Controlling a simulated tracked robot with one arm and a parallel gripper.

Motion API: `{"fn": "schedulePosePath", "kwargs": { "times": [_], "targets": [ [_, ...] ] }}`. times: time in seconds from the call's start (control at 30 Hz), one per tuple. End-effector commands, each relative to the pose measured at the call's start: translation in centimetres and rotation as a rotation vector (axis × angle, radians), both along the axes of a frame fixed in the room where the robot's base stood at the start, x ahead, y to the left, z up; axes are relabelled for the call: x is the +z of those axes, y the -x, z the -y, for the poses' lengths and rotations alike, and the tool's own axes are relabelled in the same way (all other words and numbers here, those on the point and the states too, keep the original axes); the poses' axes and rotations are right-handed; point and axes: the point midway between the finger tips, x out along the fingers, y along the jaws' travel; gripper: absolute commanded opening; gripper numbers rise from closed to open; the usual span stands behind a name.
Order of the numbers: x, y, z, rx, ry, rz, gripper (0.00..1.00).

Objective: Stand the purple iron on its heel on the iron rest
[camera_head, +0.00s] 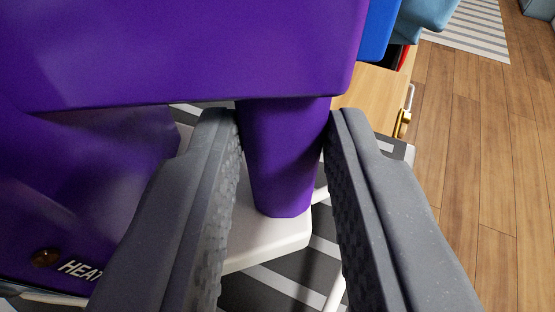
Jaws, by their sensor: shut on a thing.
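The purple iron (180,50) fills the upper left of the view, very close to the camera. The letters "HEAT" and a small dark round knob show on its lower left part. My gripper (283,122) has its two grey fingers on either side of a narrow purple post of the iron and is shut on it. A white flat surface (285,242) lies below the post. I cannot tell whether it belongs to the iron or to the iron rest, or whether the iron touches a support. Most of the iron is cut off by the frame.
A pale wooden surface (366,100) with a brass-coloured fitting (402,124) stands behind the right finger. Blue things (378,28) and a bit of red show above it. A striped cloth or mat (285,280) lies below. Bare plank floor (480,160) and a striped rug (470,30) are at right.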

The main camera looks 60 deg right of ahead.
Motion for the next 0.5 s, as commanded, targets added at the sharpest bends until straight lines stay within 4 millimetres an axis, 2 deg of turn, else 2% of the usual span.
{"fn": "schedulePosePath", "kwargs": {
  "times": [0.2, 0.5],
  "targets": [
    [-0.74, -0.06, 0.05, 0.000, 0.003, 0.005, 0.00],
    [-0.78, 0.00, 0.14, -0.001, 0.003, 0.005, 0.00]
  ]
}}
